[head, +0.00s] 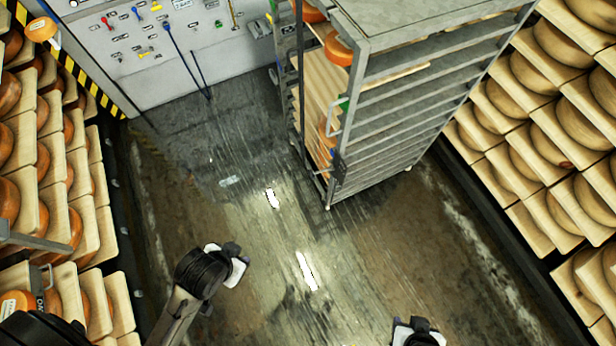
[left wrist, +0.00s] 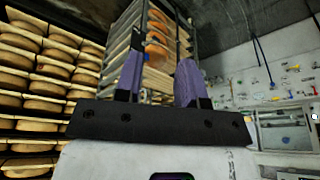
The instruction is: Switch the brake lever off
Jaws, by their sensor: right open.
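No brake lever can be told for certain. A tall grey rack trolley (head: 400,95) stands right of centre in the head view, with a small dark part (head: 340,172) low on its near corner. The left wrist view shows the rack (left wrist: 165,35) behind my left gripper's (left wrist: 158,70) two purple fingers. They stand apart with nothing held between them, and the rack is some way beyond. In the head view my left gripper (head: 237,264) is over the floor, left of the rack. My right gripper (head: 418,330) is open at the bottom edge, partly cut off.
Shelves of cheese wheels line the left (head: 50,150) and right (head: 560,110). A pale wall panel (head: 130,65) with coloured handles and rods stands at the back left. The dark wet floor (head: 330,250) between is clear.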

